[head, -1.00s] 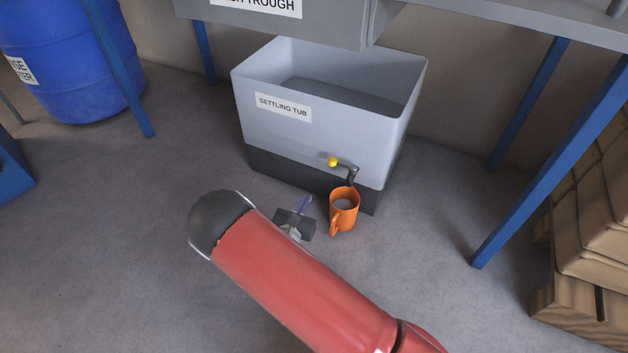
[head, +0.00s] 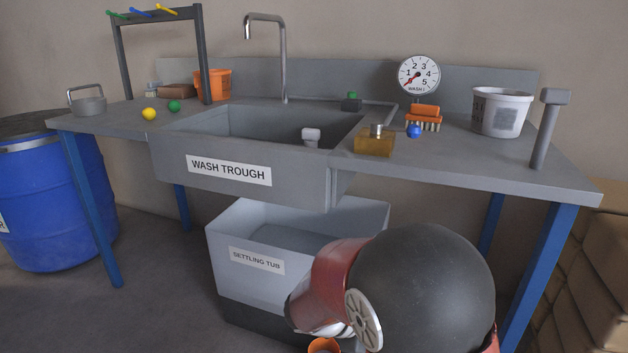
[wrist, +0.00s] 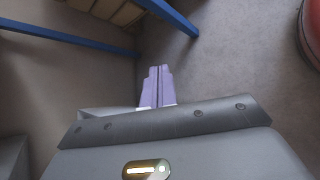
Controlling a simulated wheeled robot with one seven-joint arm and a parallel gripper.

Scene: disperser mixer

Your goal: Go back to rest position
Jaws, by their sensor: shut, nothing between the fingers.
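My gripper (wrist: 157,86) shows in the wrist view with its two pale purple fingers together and nothing between them. Bare floor lies beyond the fingertips. In the head view my red arm with a dark rounded joint covers the lower right, and my gripper is hidden there. The settling tub (head: 228,275), pale grey with a dark base, stands on the floor under the wash trough, partly behind my arm. The rim of an orange mug (head: 322,345) shows at the bottom edge, below my arm.
The bench with the wash trough (head: 180,165) spans the view, holding an amber block (head: 374,142), a white bucket (head: 499,112) and a gauge (head: 419,75). Blue legs (head: 540,275) flank the tub. A blue barrel (head: 50,220) stands left, boxes (head: 592,260) right. Floor at lower left is clear.

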